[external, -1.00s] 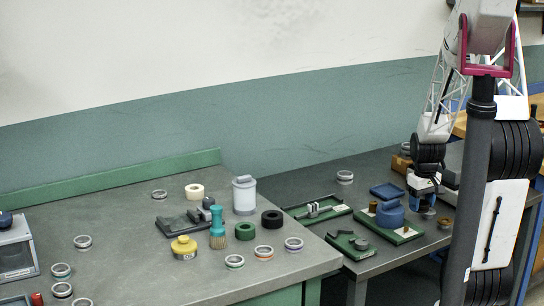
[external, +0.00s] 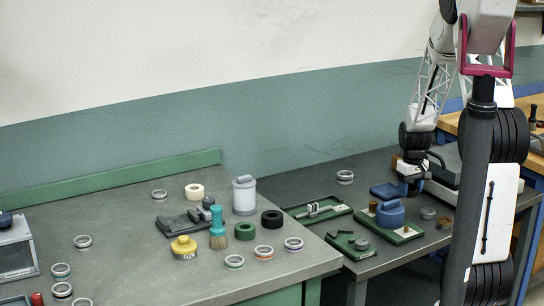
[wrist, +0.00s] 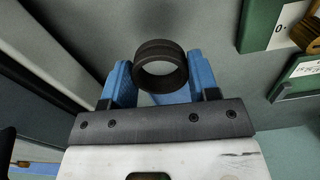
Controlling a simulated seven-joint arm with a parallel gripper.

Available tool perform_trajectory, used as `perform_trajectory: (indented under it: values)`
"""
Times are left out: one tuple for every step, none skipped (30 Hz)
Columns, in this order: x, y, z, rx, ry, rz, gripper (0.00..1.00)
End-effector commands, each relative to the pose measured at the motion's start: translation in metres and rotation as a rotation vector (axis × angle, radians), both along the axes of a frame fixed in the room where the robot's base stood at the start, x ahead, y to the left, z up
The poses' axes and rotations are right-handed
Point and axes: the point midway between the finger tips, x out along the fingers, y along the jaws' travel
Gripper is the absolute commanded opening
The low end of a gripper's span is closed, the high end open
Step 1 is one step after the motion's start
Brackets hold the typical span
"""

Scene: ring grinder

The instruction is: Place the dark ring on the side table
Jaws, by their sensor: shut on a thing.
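In the wrist view, a dark ring (wrist: 160,66) sits between the two blue fingers of my gripper (wrist: 160,82), which is shut on it. The ring's open side faces the camera.
A green board with a blue knobbed part (external: 390,214) stands just in front of my gripper. Two small rings (external: 443,222) (external: 428,213) lie to its right. Another green tray (external: 316,208) lies to the left. The table's back left is mostly clear, with one pale ring (external: 345,177).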

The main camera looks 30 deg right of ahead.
Motion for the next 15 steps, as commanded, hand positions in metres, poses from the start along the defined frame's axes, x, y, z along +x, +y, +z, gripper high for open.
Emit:
perform_trajectory:
  values:
    - [0.0022, -0.0010, -0.0005, 0.000, 0.000, 0.000, 0.28]
    - [0.0029, -0.0014, -0.0007, 0.000, 0.001, 0.000, 0.28]
    - [0.0035, -0.0018, -0.0009, 0.000, 0.001, 0.000, 0.28]
    - [0.0037, -0.0019, -0.0009, 0.000, 0.001, 0.000, 0.28]
    - [0.0038, -0.0019, -0.0009, 0.000, 0.001, 0.000, 0.28]
    - [0.0038, -0.0019, -0.0009, 0.000, 0.001, 0.000, 0.28]
    - [0.0038, -0.0019, -0.0008, 0.000, 0.001, 0.000, 0.28]
    - [0.0037, -0.0019, -0.0008, 0.000, 0.001, 0.000, 0.28]
    - [0.0036, -0.0018, -0.0008, 0.000, 0.001, 0.000, 0.28]
    - [0.0036, -0.0018, -0.0008, 0.000, 0.001, 0.000, 0.28]
    - [0.0036, -0.0018, -0.0008, 0.000, 0.001, 0.000, 0.28]
    - [0.0036, -0.0018, -0.0009, 0.000, 0.001, 0.000, 0.28]
    - [0.0035, -0.0018, -0.0013, 0.000, 0.001, 0.000, 0.28]
    - [0.0035, -0.0018, -0.0021, 0.000, 0.001, 0.000, 0.28]
    - [0.0034, -0.0017, -0.0038, 0.001, 0.001, 0.000, 0.28]
